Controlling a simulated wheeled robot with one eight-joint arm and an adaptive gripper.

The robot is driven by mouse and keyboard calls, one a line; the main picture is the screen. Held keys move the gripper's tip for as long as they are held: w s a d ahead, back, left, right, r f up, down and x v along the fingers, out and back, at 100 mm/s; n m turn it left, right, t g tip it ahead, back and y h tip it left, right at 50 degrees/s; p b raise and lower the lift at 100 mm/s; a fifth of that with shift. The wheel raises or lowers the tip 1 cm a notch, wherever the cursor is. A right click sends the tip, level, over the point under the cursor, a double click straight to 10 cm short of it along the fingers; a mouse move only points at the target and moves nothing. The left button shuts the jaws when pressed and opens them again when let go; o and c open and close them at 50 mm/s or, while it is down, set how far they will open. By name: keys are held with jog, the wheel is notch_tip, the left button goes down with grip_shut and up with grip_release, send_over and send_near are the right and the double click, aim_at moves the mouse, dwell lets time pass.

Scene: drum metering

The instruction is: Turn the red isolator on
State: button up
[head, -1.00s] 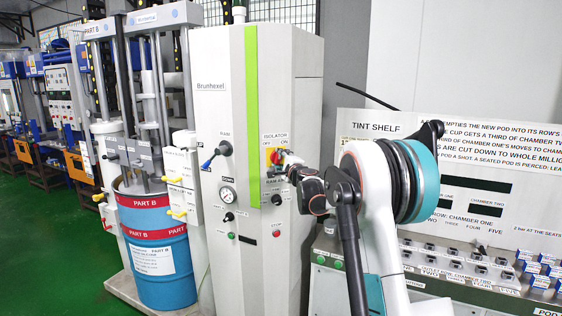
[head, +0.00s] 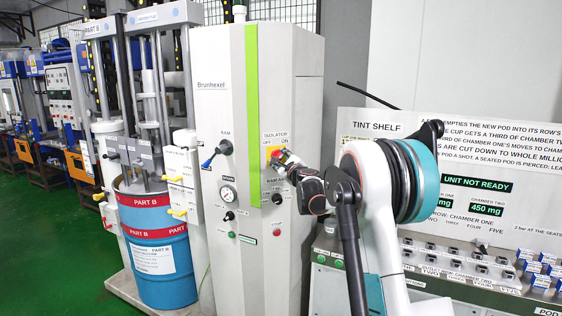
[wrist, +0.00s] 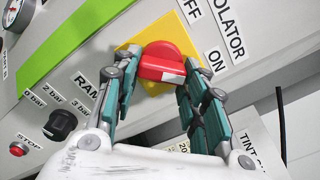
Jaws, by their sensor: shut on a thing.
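The red isolator handle (wrist: 165,66) sits on a yellow plate (wrist: 130,60) on the front of the tall cabinet, beside OFF and ON labels. In the wrist view my gripper (wrist: 160,75) is shut on the handle, with one finger on each side. The handle's white-marked end lies toward the ON label (wrist: 215,60).
The cabinet (head: 222,120) also carries a RAM lever (head: 216,152), a gauge (head: 228,194) and knobs. The tint shelf display (head: 477,184) reads UNIT NOT READY, with lit readouts below. A blue drum (head: 160,270) stands at left.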

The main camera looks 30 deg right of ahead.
jog(key=shift+f, duration=0.1)
jog(key=o, duration=1.1)
jog(key=shift+c, duration=0.2)
jog(key=shift+s, duration=0.1)
jog(key=s+a, duration=0.1)
jog(key=s, duration=1)
jog(key=shift+s+a, duration=0.25)
jog(key=shift+s, duration=0.15)
jog(key=shift+a, duration=0.1)
